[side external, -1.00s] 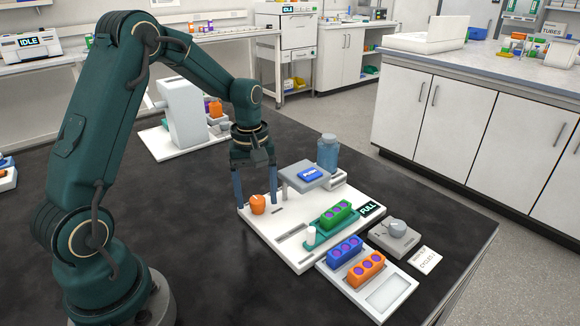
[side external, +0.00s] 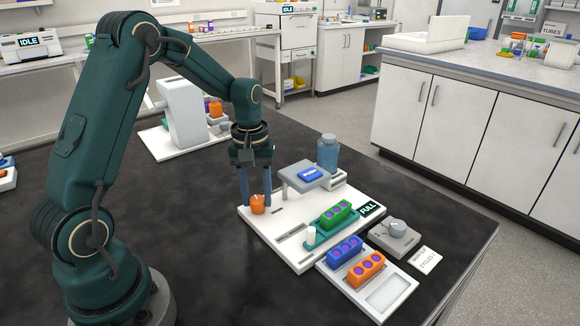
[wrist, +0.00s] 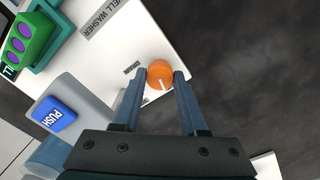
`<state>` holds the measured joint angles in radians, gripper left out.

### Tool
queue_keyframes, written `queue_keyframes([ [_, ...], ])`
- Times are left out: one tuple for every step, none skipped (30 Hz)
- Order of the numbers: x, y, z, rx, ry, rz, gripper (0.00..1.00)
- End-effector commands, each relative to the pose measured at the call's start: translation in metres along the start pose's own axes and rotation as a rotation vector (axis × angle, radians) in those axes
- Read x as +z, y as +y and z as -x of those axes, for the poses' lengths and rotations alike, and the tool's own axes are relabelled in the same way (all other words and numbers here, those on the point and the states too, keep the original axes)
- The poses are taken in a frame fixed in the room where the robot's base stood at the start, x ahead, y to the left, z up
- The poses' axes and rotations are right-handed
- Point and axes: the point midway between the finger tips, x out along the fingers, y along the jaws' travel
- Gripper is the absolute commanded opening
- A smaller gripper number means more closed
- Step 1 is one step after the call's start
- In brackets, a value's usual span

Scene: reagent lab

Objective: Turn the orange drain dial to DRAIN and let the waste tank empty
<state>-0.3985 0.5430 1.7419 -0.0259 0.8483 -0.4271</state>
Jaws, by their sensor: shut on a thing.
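The orange drain dial (side external: 258,205) sits at the near left corner of the white well washer base (side external: 288,258). In the wrist view the dial (wrist: 160,72) is between my fingertips, its white mark pointing down in the picture toward my gripper. The DRAIN label (wrist: 131,69) is left of the dial, away from the mark. My gripper (side external: 256,204) points down and is shut on the dial. It also shows in the wrist view (wrist: 160,75). The washer's display (side external: 369,208) reads FULL.
A grey raised block with a blue PUSH button (side external: 310,174) stands right of the dial. A green well strip (side external: 336,214) and a white cylinder (side external: 310,235) are on the washer. Blue (side external: 345,251) and orange strips (side external: 366,267) lie in front.

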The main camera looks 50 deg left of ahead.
Motion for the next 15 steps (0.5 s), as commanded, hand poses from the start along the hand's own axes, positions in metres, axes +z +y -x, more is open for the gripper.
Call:
queue_keyframes([
  [-0.0005,0.0000,0.0012,0.001,0.000,-0.041,0.00],
  [-0.0006,0.0001,0.0013,0.001,0.000,-0.069,0.00],
  [-0.0006,0.0001,0.0014,0.001,-0.001,-0.107,0.00],
  [-0.0007,0.0001,0.0014,0.001,-0.001,-0.136,0.00],
  [-0.0007,0.0002,0.0014,0.001,-0.002,-0.165,0.00],
  [-0.0007,0.0002,0.0015,0.001,-0.003,-0.202,0.00],
  [-0.0007,0.0002,0.0015,0.001,-0.003,-0.231,0.00],
  [-0.0008,0.0003,0.0016,0.001,-0.004,-0.260,0.00],
  [-0.0008,0.0003,0.0016,0.001,-0.004,-0.297,0.00],
  [-0.0008,0.0004,0.0016,0.001,-0.005,-0.326,0.00],
  [-0.0008,0.0004,0.0016,0.001,-0.005,-0.355,0.00],
  [-0.0009,0.0004,0.0016,0.001,-0.006,-0.392,0.00],
  [-0.0009,0.0005,0.0016,0.001,-0.007,-0.421,0.00],
  [-0.0009,0.0005,0.0017,0.001,-0.007,-0.450,0.00],
  [-0.0009,0.0006,0.0017,0.001,-0.008,-0.487,0.00],
])
